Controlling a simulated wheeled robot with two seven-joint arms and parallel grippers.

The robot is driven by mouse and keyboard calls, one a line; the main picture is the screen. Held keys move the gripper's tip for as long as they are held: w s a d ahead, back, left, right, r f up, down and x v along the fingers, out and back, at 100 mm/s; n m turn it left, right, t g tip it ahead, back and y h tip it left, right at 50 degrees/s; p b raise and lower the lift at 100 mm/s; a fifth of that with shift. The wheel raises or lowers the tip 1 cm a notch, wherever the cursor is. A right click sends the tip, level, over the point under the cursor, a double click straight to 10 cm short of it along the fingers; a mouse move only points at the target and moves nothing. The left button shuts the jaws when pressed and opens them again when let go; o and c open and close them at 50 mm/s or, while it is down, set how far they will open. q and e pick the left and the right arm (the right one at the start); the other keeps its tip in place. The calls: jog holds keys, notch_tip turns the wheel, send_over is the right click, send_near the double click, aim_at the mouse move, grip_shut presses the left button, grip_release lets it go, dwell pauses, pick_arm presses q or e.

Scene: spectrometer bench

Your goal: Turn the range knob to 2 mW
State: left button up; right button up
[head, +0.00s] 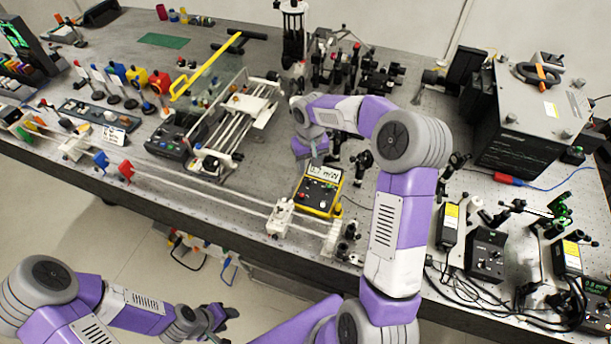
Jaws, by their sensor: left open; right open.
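A yellow handheld meter (318,191) lies on the bench at its front middle. Its light display shows a reading ending in mW, with digits too small to read surely. Small red and dark parts show on its dark face below the display; I cannot make out the range knob or its setting. My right gripper (317,160) points down just behind the meter, open, apart from the knob area as far as I can see; its fingertips are small and partly hidden by the wrist. My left gripper (222,316) is open and empty, low in front of the bench edge, over the floor.
A white rail carriage (281,217) stands left of the meter. Small dark optics mounts (361,160) stand right of the meter. A black control box (487,255) and a green-lit display unit (590,301) stand at the right.

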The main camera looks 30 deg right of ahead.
aim_at(309, 180)
notch_tip(309, 180, down, 7)
jog(key=shift+w+f, duration=0.1)
dwell(0.3)
jog(key=shift+c, duration=0.3)
grip_shut()
